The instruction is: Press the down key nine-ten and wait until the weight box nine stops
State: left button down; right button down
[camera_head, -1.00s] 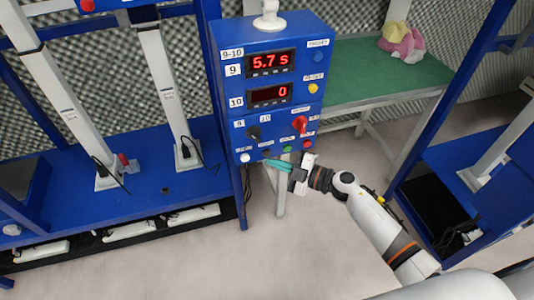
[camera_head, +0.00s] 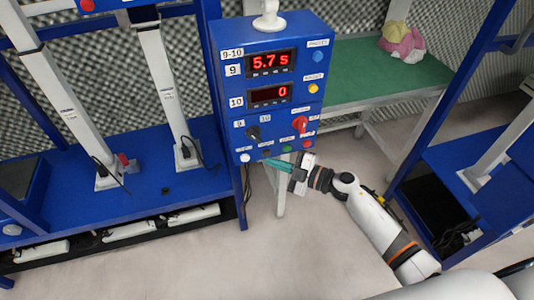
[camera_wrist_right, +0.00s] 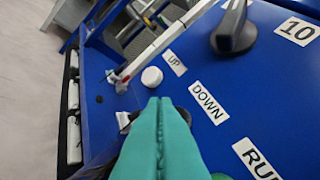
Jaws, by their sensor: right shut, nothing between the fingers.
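The blue control box (camera_head: 270,85) labelled 9-10 stands at the middle of the head view. Its upper red display (camera_head: 270,62), for 9, reads 5.7 s; its lower display (camera_head: 270,95), for 10, reads 0. The dark down key (camera_head: 267,154) is in the box's bottom row, just right of the white up key (camera_head: 245,157). My right gripper (camera_head: 267,161) is shut and empty, its teal fingertips at the down key. In the right wrist view the fingertips (camera_wrist_right: 159,102) mostly cover that key, beside the DOWN label (camera_wrist_right: 206,102); contact cannot be told. I cannot identify weight box nine.
A black selector knob (camera_head: 253,133) and a red knob (camera_head: 299,124) sit above the key row. A green key (camera_head: 287,149) is close right of the fingertips. Blue frames with white columns stand left and right. A green table (camera_head: 375,75) is behind.

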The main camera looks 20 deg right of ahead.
jog(key=shift+w, duration=0.2)
jog(key=shift+w, duration=0.25)
